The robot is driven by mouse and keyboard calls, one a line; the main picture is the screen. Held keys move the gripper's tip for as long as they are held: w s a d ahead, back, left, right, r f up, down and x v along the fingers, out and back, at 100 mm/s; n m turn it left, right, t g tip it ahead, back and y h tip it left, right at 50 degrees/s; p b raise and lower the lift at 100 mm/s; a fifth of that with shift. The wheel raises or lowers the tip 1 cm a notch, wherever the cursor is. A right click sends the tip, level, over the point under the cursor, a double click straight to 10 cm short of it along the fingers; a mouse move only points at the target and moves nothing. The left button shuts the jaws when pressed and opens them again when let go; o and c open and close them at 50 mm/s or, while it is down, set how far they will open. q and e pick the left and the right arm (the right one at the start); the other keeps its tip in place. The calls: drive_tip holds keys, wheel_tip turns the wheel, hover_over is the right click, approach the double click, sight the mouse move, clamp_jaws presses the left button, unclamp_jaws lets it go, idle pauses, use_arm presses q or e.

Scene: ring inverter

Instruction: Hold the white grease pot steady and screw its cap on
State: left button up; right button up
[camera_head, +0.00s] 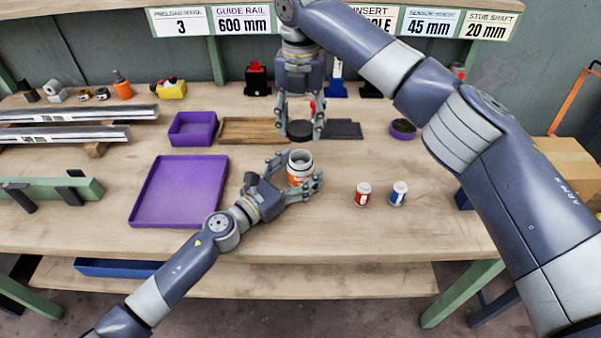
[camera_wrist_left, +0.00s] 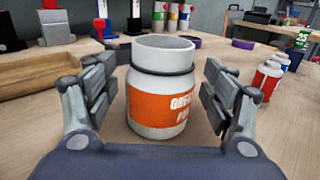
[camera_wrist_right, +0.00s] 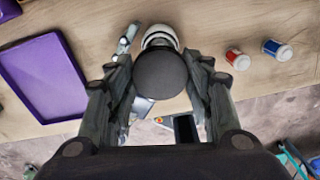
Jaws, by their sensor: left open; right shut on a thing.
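The white grease pot (camera_head: 300,168) with its orange label stands upright and uncapped on the bench. In the left wrist view the pot (camera_wrist_left: 158,100) sits between the fingers of my left gripper (camera_wrist_left: 158,105), which is open around it with gaps on both sides. My left gripper also shows in the head view (camera_head: 294,182). In the right wrist view the cap (camera_wrist_right: 161,75) partly covers the pot (camera_wrist_right: 160,37).
Two small pots, one red (camera_head: 362,194) and one blue (camera_head: 398,193), stand right of the pot. A large purple tray (camera_head: 180,190) lies left.

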use_arm(q)
drive_tip(key=c, duration=1.6)
use_arm(e)
drive_tip(key=shift+f, duration=2.45)
drive_tip(key=shift+f, duration=0.9)
drive_tip(key=shift+f, duration=0.55)
